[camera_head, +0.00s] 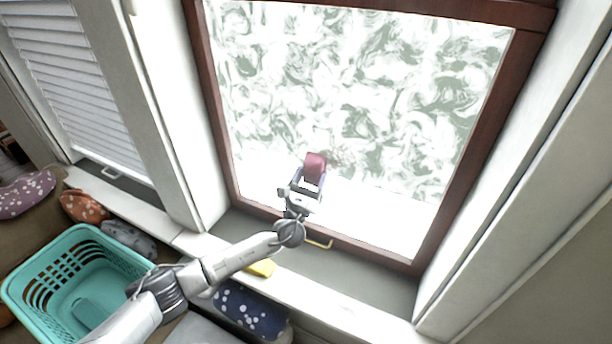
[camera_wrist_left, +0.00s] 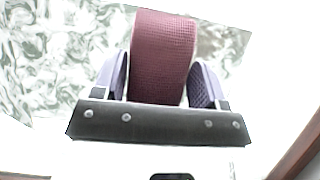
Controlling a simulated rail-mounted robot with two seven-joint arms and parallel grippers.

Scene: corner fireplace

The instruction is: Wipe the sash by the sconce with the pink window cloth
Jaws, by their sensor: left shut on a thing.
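The pink window cloth (camera_head: 315,165), a dusky pink folded pad, is held between the fingers of my left gripper (camera_head: 309,182). In the left wrist view the cloth (camera_wrist_left: 163,48) stands upright between the two purple-grey finger pads. The sash (camera_head: 438,232) has a red-brown frame around a large pane (camera_head: 375,90). Grey-green swirling smears cover the upper and middle pane; the lower strip looks plain white. The cloth is in front of the lower middle pane, near the edge of the smears. Whether it touches the glass I cannot tell. No sconce shows. My right gripper is out of view.
A yellow block (camera_head: 262,268) lies on the sill (camera_head: 365,279) near my left arm. A brass handle (camera_head: 319,244) is on the lower sash rail. A teal basket (camera_head: 122,252) and several cushions are at lower left. A window with white blinds (camera_head: 75,85) is at left.

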